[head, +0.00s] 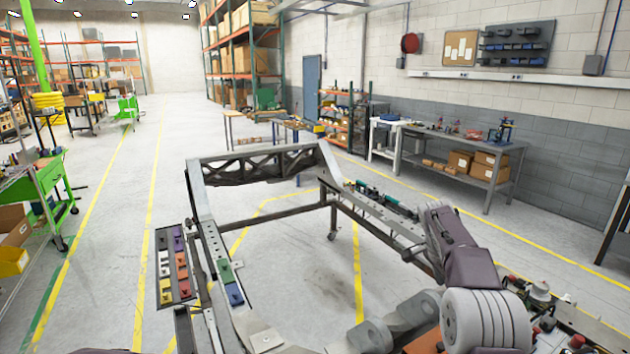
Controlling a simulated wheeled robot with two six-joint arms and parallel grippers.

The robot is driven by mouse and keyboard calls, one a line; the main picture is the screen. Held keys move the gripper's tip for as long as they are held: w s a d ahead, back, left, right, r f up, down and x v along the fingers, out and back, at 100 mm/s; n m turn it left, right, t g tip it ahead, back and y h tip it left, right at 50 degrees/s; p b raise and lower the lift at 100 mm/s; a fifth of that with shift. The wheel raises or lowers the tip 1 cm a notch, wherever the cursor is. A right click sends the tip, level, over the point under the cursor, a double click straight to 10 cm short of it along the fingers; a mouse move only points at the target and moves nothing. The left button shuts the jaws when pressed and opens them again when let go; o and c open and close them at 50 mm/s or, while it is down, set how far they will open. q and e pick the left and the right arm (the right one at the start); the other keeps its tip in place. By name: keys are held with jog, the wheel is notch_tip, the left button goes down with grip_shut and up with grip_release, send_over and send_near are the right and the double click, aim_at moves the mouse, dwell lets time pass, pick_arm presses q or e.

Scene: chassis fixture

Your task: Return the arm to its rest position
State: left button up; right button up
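My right arm (468,265) comes in from the lower right and reaches up over the right side of the chassis frame. Its gripper end (413,251) seems to be beside the frame's right rail, but the fingers are too small and partly hidden to tell open from shut. I see nothing clearly held there. My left gripper is out of view; only a dark sliver of what may be my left arm shows at the bottom edge.
The grey chassis frame (207,228) stands ahead, with open floor inside it. A tray (165,236) of coloured blocks is along its left side, and small parts (376,199) lie along its right side. A green cart (52,189) is at far left; a workbench (447,140) stands by the right wall.

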jog(key=s+a+f+n+y, duration=0.25)
jog(key=s+a+n, duration=0.35)
jog(key=s+a, duration=0.6)
jog(key=s+a+f+n+y, duration=0.1)
jog(key=s+a+f+n, duration=0.1)
jog(key=s+f+n, duration=0.2)
jog(key=s+a+f+n+y, duration=0.1)
jog(key=s+a+f+n, duration=0.2)
jog(key=s, duration=0.8)
jog(key=shift+s+a+f+n+g, duration=0.25)
jog(key=shift+f+n, duration=1.05)
jog(key=shift+f, duration=0.75)
jog(key=shift+s, duration=0.1)
